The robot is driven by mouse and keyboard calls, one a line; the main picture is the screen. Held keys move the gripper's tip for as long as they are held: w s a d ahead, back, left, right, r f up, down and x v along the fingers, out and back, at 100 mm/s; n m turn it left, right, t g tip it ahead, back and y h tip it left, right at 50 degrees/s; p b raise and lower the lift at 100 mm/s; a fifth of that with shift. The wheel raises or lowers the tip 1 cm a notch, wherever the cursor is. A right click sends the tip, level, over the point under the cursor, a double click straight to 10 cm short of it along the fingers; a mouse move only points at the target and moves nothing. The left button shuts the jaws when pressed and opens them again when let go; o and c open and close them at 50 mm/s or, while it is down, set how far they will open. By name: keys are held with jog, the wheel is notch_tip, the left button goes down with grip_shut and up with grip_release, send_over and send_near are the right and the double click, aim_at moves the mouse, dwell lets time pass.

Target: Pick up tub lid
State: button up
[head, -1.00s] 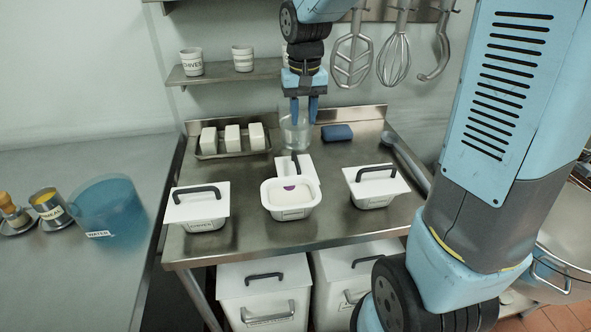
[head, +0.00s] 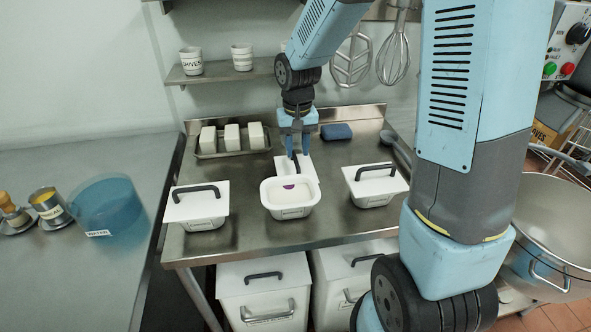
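The loose tub lid (head: 311,171) is a white square plate with a dark bar handle. It lies on the steel table just behind the open white tub (head: 290,212). The tub holds something pale with a purple spot. My gripper (head: 297,154) points down over the lid, with its two blue fingers apart near the handle. The fingers partly hide the handle, and I cannot tell whether they touch it.
Lidded tubs stand left (head: 197,205) and right (head: 374,185) of the open tub. A tray of white blocks (head: 233,140) is at the back left. A blue sponge (head: 336,131) lies at the back. A shelf (head: 222,73) with cups is above.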

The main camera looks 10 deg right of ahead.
aim_at(295, 158)
jog(key=shift+a+f, duration=0.15)
jog(key=shift+f, duration=1.05)
jog(key=shift+a+f, duration=0.1)
jog(key=shift+f, duration=1.05)
grip_shut()
